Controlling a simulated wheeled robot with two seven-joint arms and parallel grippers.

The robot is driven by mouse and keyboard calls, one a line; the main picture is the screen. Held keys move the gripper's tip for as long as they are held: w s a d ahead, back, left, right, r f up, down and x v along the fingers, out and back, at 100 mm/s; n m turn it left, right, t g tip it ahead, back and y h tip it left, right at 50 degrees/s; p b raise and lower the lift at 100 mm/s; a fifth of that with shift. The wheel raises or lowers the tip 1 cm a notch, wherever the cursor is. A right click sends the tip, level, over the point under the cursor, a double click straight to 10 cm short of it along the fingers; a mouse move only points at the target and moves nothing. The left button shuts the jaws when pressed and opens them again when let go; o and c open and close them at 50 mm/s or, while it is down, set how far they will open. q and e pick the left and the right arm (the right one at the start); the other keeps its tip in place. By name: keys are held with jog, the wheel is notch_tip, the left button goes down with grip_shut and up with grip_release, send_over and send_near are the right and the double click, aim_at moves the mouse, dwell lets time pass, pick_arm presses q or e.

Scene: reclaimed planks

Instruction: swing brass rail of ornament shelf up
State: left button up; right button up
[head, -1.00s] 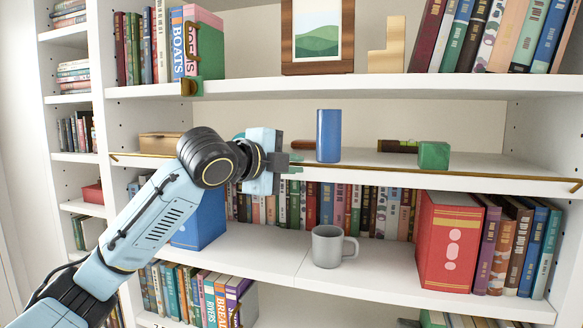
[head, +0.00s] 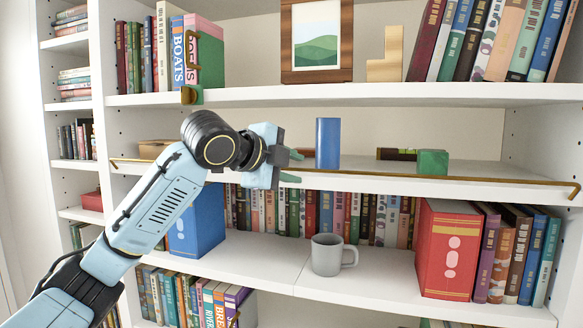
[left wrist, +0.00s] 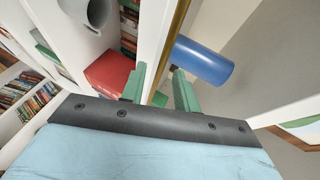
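The brass rail (head: 440,178) of the ornament shelf lies low along the shelf's front edge, with bent ends at far left and right. My left gripper (head: 295,166) is at the shelf front, left of the rail's middle, with its green fingers apart, one above the other. In the left wrist view the rail (left wrist: 178,32) runs toward the gap between the open fingers (left wrist: 160,86). I cannot tell whether they touch it. The ornament shelf (head: 490,170) is white. My right gripper is not in view.
A blue cylinder (head: 327,143) stands on the shelf close to my left fingertips. A green block (head: 433,162) and a level-like bar (head: 396,154) sit further right. A grey mug (head: 328,254) stands on the shelf below, with bare board around it.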

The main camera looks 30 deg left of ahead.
pick_arm(q)
jog(key=b+v, duration=0.3)
jog(key=v, duration=1)
jog(key=shift+s, duration=0.2)
jog(key=shift+a, duration=0.1)
